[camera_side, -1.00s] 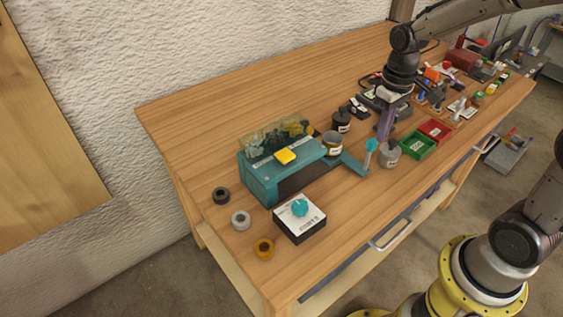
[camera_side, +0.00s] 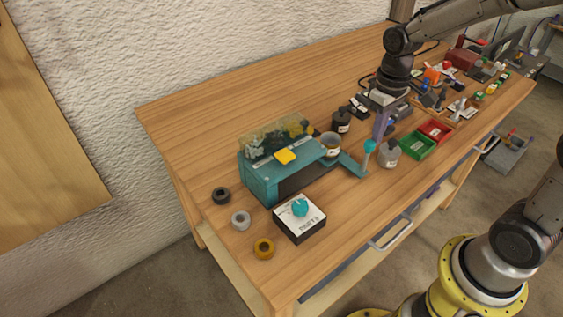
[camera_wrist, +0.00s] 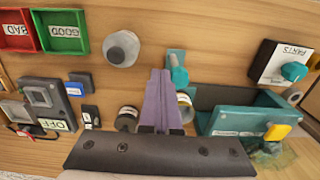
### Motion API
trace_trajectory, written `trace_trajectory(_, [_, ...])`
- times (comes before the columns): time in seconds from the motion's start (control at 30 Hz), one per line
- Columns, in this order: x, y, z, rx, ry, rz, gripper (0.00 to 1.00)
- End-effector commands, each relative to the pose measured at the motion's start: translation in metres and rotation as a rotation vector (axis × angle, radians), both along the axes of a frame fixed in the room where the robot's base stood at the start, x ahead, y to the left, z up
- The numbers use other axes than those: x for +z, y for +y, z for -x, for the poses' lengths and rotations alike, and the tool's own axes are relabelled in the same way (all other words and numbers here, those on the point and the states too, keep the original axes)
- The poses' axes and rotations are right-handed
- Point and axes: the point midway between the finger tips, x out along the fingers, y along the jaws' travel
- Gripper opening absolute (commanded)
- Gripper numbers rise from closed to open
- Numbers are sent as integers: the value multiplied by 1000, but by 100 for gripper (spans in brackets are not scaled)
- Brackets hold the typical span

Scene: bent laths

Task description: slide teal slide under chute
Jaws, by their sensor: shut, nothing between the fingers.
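The teal slide (camera_side: 352,164) is a flat strip sticking out of the right end of the teal machine (camera_side: 262,184), with an upright round teal knob (camera_side: 370,147) at its outer end. A jar with a pale label (camera_side: 331,145) stands by the machine's end, at the slide's inner part. In the wrist view the knob (camera_wrist: 178,74) is right beside my purple fingers, and the jar (camera_wrist: 186,106) is partly hidden behind them. My gripper (camera_side: 379,135) is shut and empty, just behind the knob; whether it touches the knob I cannot tell.
A grey jar (camera_side: 389,153) stands close right of the knob, with a green tray (camera_side: 418,145) and a red tray (camera_side: 435,131) beyond. A dark jar (camera_side: 341,122) stands behind. A white-topped box with a teal dial (camera_side: 299,208) stands in front of the machine.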

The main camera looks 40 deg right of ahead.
Motion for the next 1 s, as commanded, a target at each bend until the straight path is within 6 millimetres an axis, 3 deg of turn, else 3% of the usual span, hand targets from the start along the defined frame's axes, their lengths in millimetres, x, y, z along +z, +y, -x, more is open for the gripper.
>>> trace_trajectory(1.0, [0, 33, 0, 1, 0, 0, 0])
